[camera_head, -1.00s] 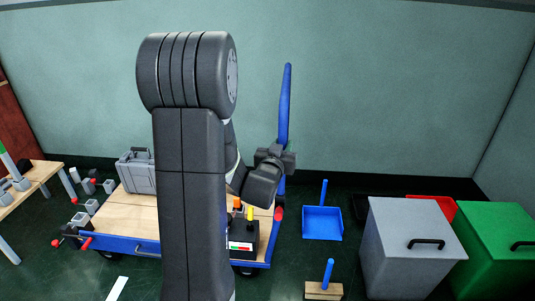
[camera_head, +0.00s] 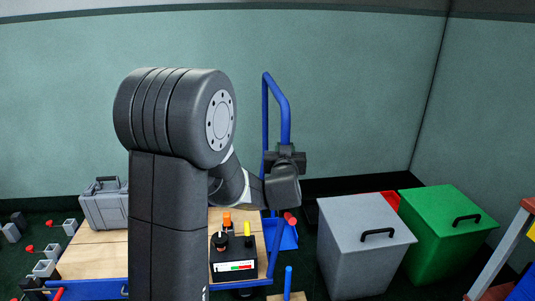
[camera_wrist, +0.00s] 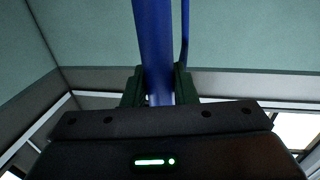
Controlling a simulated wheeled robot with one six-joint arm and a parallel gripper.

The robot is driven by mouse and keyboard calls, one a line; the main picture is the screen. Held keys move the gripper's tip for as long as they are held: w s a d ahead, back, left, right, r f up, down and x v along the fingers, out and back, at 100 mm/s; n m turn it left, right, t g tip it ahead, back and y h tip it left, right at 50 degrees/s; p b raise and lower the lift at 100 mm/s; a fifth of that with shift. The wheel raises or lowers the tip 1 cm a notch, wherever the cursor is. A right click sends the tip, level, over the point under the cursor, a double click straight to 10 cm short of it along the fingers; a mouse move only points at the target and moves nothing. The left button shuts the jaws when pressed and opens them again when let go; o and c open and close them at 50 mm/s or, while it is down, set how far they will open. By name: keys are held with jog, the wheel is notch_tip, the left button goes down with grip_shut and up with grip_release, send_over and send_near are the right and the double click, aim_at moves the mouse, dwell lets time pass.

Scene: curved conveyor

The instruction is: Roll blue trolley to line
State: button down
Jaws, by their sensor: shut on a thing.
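The blue trolley has a wooden deck (camera_head: 85,258) with a blue edge frame and a tall blue handle (camera_head: 284,118) at its right end. My gripper (camera_head: 287,158) is shut on an upright of this handle. In the wrist view the blue handle (camera_wrist: 154,50) stands between the two fingers of my gripper (camera_wrist: 158,92). My arm hides the middle of the deck. The line is not clearly visible in the current views.
On the deck are a grey case (camera_head: 104,205) and a black box (camera_head: 234,260) with orange and yellow knobs. A grey bin (camera_head: 350,250) and a green bin (camera_head: 440,235) stand close on the right.

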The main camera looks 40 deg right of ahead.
jog(key=shift+s+d, duration=0.55)
jog(key=shift+d, duration=0.35)
jog(key=shift+s+d, duration=0.55)
jog(key=shift+d, duration=0.35)
jog(key=c, duration=1.2)
grip_release()
jog(key=p+v, duration=0.2)
jog(key=v, duration=1.1)
jog(key=shift+s+a+p, duration=0.3)
